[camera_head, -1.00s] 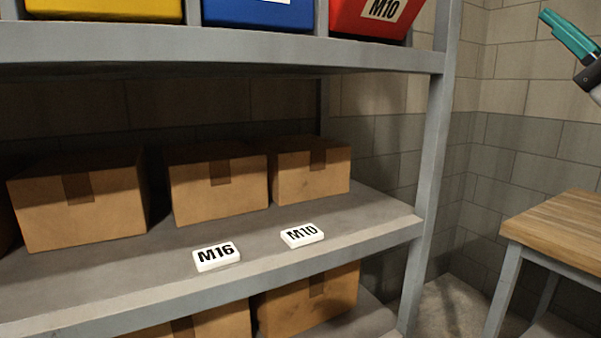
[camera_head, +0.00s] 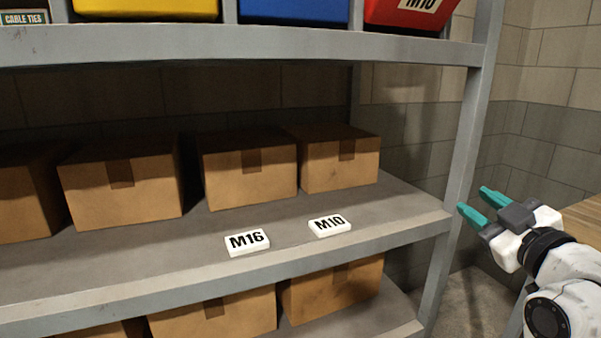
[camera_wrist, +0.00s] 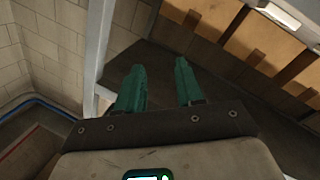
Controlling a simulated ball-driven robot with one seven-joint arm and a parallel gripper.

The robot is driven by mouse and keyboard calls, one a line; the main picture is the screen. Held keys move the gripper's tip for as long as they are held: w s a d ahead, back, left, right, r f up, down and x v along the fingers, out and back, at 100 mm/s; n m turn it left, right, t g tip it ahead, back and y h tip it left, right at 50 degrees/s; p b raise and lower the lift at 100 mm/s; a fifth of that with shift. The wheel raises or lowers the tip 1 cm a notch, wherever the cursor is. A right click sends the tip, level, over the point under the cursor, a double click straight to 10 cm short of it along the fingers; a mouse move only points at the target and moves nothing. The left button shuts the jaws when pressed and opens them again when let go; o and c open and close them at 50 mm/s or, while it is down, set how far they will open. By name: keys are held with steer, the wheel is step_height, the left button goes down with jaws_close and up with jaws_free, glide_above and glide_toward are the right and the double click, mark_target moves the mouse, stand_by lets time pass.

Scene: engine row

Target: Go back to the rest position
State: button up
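My gripper (camera_head: 482,206) is at the right in the head view, beside the shelf's right post and apart from it. Its two teal fingers stand apart with nothing between them. In the wrist view the same open, empty fingers (camera_wrist: 160,88) point toward the shelf and its post. Two white labels, M16 (camera_head: 247,242) and M10 (camera_head: 330,226), lie on the middle shelf (camera_head: 390,205) in front of the cardboard boxes.
Several cardboard boxes (camera_head: 250,172) stand on the middle shelf, more below. Yellow (camera_head: 145,8), blue (camera_head: 293,10) and red (camera_head: 408,14) bins sit on the upper shelf. The grey post (camera_head: 465,150) is close left of my gripper. A wooden tabletop (camera_head: 585,215) is partly hidden behind my arm.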

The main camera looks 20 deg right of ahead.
steer(key=s+a+f+m+g+y+p, duration=0.1)
steer(key=s+a+f+g, duration=0.2)
steer(key=f, duration=0.6)
steer(key=s+a+f+m+g+y, duration=0.1)
steer(key=a+f+g, duration=0.3)
steer(key=f, duration=0.5)
steer(key=s+a+f+m+g+y+p, duration=0.1)
steer(key=s+a+f+g, duration=0.1)
steer(key=a+f, duration=0.45)
steer(key=s+a+f+m+g+p, duration=0.1)
steer(key=s+a+f+g, duration=0.2)
steer(key=s+f+g, duration=0.5)
steer(key=s+f, duration=0.7)
steer(key=s, duration=0.4)
steer(key=shift+s+f+m+y+p, duration=0.3)
steer(key=shift+s+f+m+p, duration=0.1)
steer(key=shift+a, duration=0.15)
